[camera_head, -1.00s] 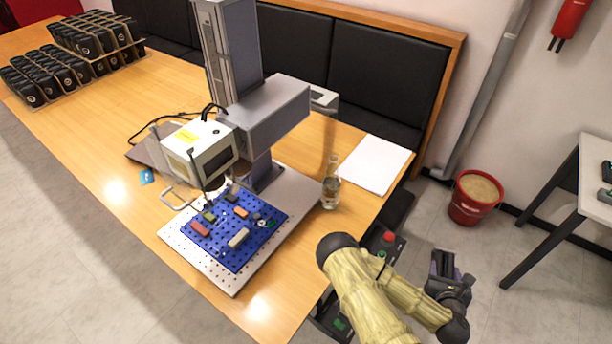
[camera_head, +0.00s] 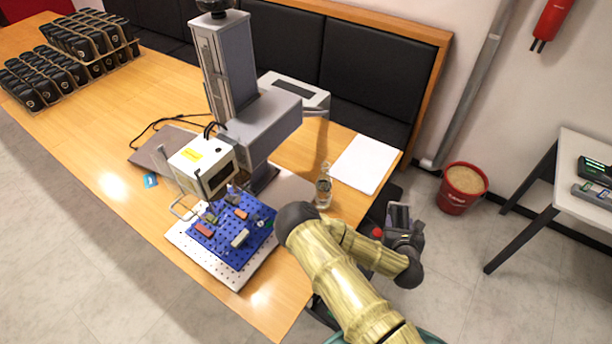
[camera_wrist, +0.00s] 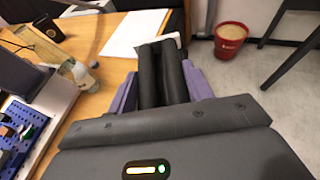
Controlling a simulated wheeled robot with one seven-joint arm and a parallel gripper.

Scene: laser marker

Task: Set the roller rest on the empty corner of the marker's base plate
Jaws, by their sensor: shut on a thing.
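My gripper (camera_head: 400,222) is shut on the roller rest, beyond the table's right edge and apart from the marker. In the wrist view, the roller rest (camera_wrist: 148,78) shows as two dark parallel rollers between my gripper's purple fingers (camera_wrist: 161,88). The marker (camera_head: 228,75) stands on the table with its white head (camera_head: 195,165) over the work area. Its light grey base plate (camera_head: 236,284) carries a blue perforated board (camera_head: 228,262) with several small parts on it. My forearm hides part of the plate's right side. The plate's edge also shows at left in the wrist view (camera_wrist: 62,92).
A glass bottle (camera_head: 324,187) stands close beside the plate's right back corner. White paper (camera_head: 366,163) lies behind it. A red bucket (camera_head: 460,200) and a side table (camera_head: 582,150) stand right.

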